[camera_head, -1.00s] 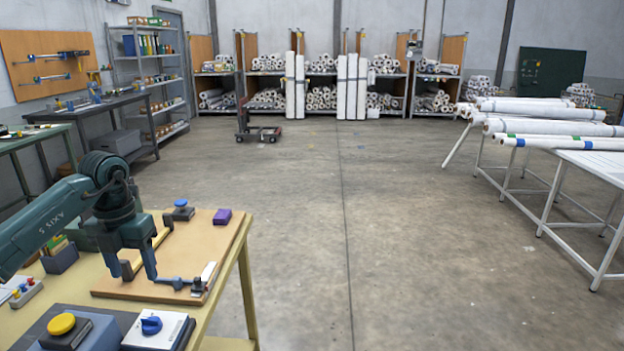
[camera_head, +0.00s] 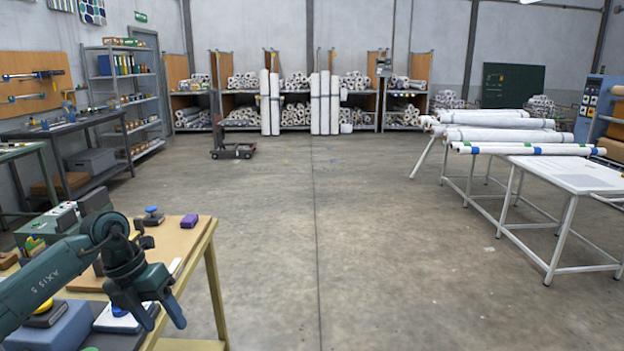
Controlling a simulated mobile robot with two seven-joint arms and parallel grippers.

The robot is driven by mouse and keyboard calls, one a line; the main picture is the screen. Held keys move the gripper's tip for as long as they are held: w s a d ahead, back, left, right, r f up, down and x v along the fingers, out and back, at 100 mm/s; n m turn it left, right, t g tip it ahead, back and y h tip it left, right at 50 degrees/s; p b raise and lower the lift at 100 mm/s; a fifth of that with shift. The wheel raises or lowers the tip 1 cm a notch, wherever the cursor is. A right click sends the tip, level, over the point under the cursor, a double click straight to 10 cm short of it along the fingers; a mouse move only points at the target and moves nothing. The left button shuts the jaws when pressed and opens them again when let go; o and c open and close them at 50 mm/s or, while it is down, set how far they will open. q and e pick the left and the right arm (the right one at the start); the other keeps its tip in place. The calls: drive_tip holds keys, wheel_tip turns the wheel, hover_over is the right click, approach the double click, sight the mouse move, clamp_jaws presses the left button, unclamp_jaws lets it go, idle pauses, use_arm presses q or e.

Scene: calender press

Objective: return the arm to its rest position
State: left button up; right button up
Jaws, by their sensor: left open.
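My left arm comes in from the lower left in the head view. Its dark green left gripper (camera_head: 163,322) hangs fingers down over the front right part of the yellow-topped workbench (camera_head: 208,250). The fingers are apart and nothing shows between them. The gripper hides part of the brown board (camera_head: 178,238) and of the switch boxes behind it. My right gripper is not in view.
A blue box with a yellow button (camera_head: 45,312) is at the near left. Open floor (camera_head: 330,240) lies right of the bench. A roll-laden table (camera_head: 560,172) stands at right.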

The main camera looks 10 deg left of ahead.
use_arm(q)
drive_tip(key=s+d+n+t+h+p, duration=0.1)
drive_tip(key=s+d+n+t+h, duration=0.45)
drive_tip(key=d, duration=0.75)
drive_tip(key=s+d+n+t+h, duration=0.1)
drive_tip(key=d+n+t+h, duration=0.25)
drive_tip(key=d+h, duration=0.7)
drive_tip(key=s+a+f+n+y, duration=0.2)
drive_tip(key=s+f+n+y, duration=0.4)
drive_tip(key=n, duration=0.6)
drive_tip(key=s+a+f+n+t+y+p, duration=0.1)
drive_tip(key=s+a+f+n+y, duration=0.2)
drive_tip(key=s+f+n+y, duration=0.4)
wheel_tip(320, 180, down, 6)
drive_tip(key=n+y, duration=0.3)
drive_tip(key=n, duration=0.2)
drive_tip(key=shift+s+a, duration=0.2)
drive_tip(key=shift+a, duration=0.1)
drive_tip(key=shift+c, duration=0.6)
